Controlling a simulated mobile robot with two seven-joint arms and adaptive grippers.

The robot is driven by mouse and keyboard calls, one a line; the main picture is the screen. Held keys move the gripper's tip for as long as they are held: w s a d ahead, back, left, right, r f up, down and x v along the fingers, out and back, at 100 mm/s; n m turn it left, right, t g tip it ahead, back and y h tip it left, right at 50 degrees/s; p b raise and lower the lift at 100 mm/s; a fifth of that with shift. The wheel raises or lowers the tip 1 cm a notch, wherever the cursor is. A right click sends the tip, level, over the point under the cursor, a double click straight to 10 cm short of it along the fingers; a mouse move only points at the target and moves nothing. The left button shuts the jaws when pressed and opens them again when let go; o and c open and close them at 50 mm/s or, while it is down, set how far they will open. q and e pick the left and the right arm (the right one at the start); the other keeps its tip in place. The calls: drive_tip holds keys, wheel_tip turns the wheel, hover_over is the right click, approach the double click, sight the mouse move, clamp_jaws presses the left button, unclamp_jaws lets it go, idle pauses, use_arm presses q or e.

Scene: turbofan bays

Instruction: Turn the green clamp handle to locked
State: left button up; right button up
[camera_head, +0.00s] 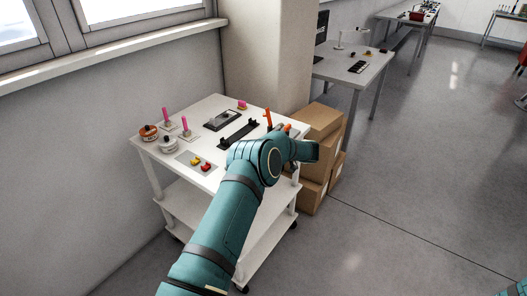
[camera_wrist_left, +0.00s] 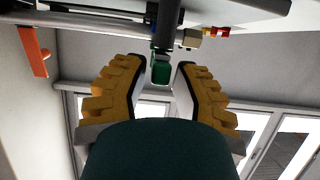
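In the left wrist view the green clamp handle (camera_wrist_left: 161,70) is a short green grip at the end of a dark rod. My left gripper (camera_wrist_left: 164,68) has two yellow-padded fingers spread apart, with the green handle between their tips and a small gap on each side. In the head view my teal left arm reaches over the right part of the white cart (camera_head: 222,112); its wrist hides the gripper and the green handle. Whether the handle is locked cannot be told. My right gripper is out of view.
An orange handle (camera_head: 268,117) stands on the cart near my wrist; an orange part (camera_wrist_left: 34,53) also shows in the wrist view. Pink pegs, round pots and red and yellow knobs (camera_head: 200,163) sit further left. Cardboard boxes (camera_head: 318,124) stand right of the cart.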

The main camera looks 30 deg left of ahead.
use_arm(q)
drive_tip(key=shift+d, duration=0.1)
drive_tip(key=v, duration=1.1)
drive_tip(key=shift+d+r, duration=0.25)
drive_tip(key=shift+d, duration=0.05)
